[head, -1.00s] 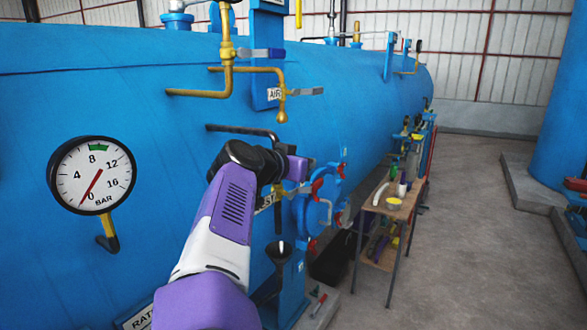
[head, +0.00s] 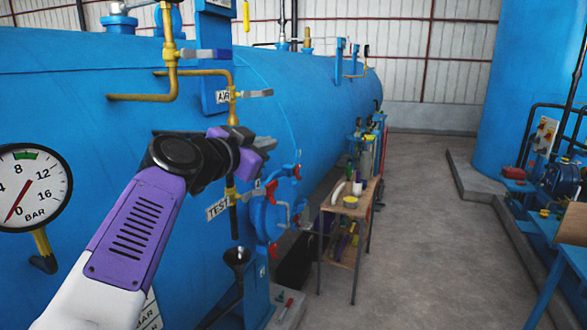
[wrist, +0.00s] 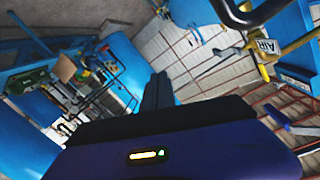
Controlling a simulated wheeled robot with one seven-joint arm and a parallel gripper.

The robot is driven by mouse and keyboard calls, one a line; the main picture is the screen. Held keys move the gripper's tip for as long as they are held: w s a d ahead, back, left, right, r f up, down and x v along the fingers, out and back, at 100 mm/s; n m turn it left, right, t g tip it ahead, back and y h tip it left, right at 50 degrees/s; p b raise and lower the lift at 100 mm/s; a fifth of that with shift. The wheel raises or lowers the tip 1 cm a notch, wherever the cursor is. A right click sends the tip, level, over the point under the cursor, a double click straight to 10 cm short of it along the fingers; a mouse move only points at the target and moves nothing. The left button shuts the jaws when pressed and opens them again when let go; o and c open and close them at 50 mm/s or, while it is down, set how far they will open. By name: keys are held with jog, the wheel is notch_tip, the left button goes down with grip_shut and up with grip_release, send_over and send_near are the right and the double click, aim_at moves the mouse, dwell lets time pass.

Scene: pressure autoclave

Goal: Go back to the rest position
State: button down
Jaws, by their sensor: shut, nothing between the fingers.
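My gripper (head: 262,146) is in the head view, at the end of my purple and white arm, in front of the blue autoclave (head: 70,100). It is shut and appears empty. It stands just below the brass AIR valve pipe (head: 233,95) and above the TEST label (head: 217,208); whether it touches the pipework cannot be told. In the wrist view, its dark fingers (wrist: 158,92) are together and point into open space, with the AIR label (wrist: 265,47) at upper right.
A pressure gauge (head: 28,187) reads near 0 at the left. A wooden table (head: 352,209) with several items stands beside the autoclave. A second blue tank (head: 525,80) and machinery (head: 560,175) stand at the right. The concrete floor (head: 430,250) between is clear.

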jog(key=s+d+m+t+h, duration=0.35)
jog(key=d+h, duration=0.25)
jog(key=d, duration=0.9)
jog(key=s+d+f+n+t+y+b, duration=0.1)
jog(key=s+d+f+n+t+y, duration=0.1)
jog(key=s+d+f+n+t, duration=0.35)
jog(key=s+d+f+n+g+y+b, duration=0.1)
jog(key=s+d+f+n+y, duration=0.1)
jog(key=s+f+n+y, duration=0.75)
jog(key=s+d+f+n+g+y+b, duration=0.15)
jog(key=s+f+y, duration=0.45)
jog(key=s+f, duration=0.75)
jog(key=s+d+f+m+g+h, duration=0.1)
jog(key=s+f+g, duration=0.1)
jog(key=s, duration=0.7)
jog(key=s+f+m+g+h, duration=0.1)
jog(key=s+f+g, duration=0.1)
jog(key=s+f, duration=0.3)
jog(key=s+d+f+g+h+b, duration=0.1)
jog(key=s+f, duration=0.3)
jog(key=s, duration=0.9)
jog(key=shift+s+d+f+m+g+h, duration=0.15)
jog(key=shift+s+d+m+g+h, duration=0.2)
jog(key=shift+g+h, duration=0.35)
